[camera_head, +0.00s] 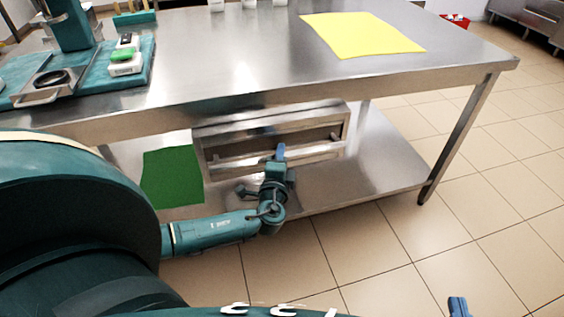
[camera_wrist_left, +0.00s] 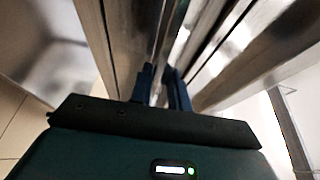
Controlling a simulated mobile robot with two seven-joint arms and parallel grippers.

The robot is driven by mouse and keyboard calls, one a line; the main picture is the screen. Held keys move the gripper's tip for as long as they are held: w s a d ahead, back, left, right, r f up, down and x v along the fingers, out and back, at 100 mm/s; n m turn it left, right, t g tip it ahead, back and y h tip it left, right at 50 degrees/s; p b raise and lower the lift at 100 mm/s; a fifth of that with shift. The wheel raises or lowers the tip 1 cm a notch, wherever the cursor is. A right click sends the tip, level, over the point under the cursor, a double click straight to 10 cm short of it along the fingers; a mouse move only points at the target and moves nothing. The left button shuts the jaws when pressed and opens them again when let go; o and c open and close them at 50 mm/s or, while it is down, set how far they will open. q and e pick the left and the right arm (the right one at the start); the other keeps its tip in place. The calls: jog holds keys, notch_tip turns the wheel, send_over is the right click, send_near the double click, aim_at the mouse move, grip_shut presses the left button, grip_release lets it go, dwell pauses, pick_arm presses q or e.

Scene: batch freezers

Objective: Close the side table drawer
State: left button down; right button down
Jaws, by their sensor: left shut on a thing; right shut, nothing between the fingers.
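The steel side table (camera_head: 230,55) has a steel drawer (camera_head: 215,135) hung under its top. A long bar handle (camera_head: 240,163) runs across the drawer front. My left gripper (camera_head: 281,152) reaches up to this bar from below and is shut on it near its middle. In the left wrist view its two blue fingers (camera_wrist_left: 162,88) stand close together at a metal edge, which is blurred. How far the drawer stands out is hard to tell. My right gripper (camera_head: 458,306) shows only its blue tip at the bottom right, shut and away from the table.
A green sheet (camera_head: 172,177) lies on the lower shelf (camera_head: 375,165), left of the drawer. A yellow sheet (camera_head: 360,35) and a teal machine (camera_head: 125,75) are on the tabletop. A table leg (camera_head: 455,135) stands at right. The tiled floor in front is clear.

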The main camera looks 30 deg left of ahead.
pick_arm(q)
jog(key=c, duration=1.8)
grip_release()
jog(key=shift+w+a+r, duration=0.15)
jog(key=shift+a, duration=0.1)
jog(key=o, duration=0.5)
pick_arm(e)
jog(key=shift+w, duration=0.1)
pick_arm(q)
jog(key=shift+d, duration=0.1)
jog(key=p+v, duration=0.2)
jog(key=v, duration=1.1)
pick_arm(e)
jog(key=shift+d+m+g+h, duration=0.3)
jog(key=shift+g+h, duration=0.1)
jog(key=shift+g, duration=0.3)
jog(key=shift+s+f, duration=0.1)
jog(key=shift+s, duration=0.1)
jog(key=shift+a+f, duration=0.1)
